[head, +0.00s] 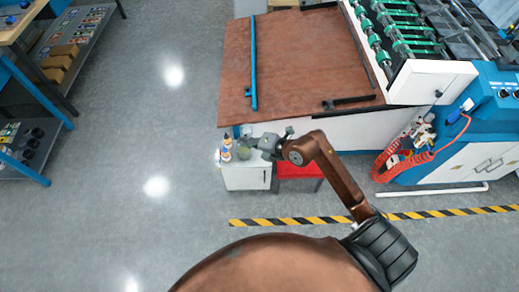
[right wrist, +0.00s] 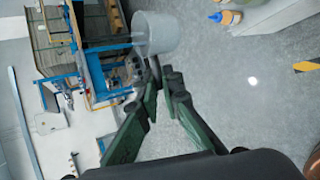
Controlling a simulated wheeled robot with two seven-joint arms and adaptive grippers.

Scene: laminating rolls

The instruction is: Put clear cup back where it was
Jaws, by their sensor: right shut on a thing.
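The clear cup (right wrist: 155,33) looks pale grey and see-through in the right wrist view. It is at the fingertips of my right gripper (right wrist: 164,72), whose green fingers are closed together on it. In the head view my right gripper (head: 266,143) is over the right part of a small white cabinet's top. The cup is too small there to make out clearly. My left gripper is in neither view.
The small white cabinet (head: 246,178) carries bottles (head: 226,150) on its left side; an orange bottle with a blue cap (right wrist: 225,17) shows in the right wrist view. A red stool (head: 297,170) stands right of the cabinet. The brown machine table (head: 290,60) is behind. Floor to the left is clear.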

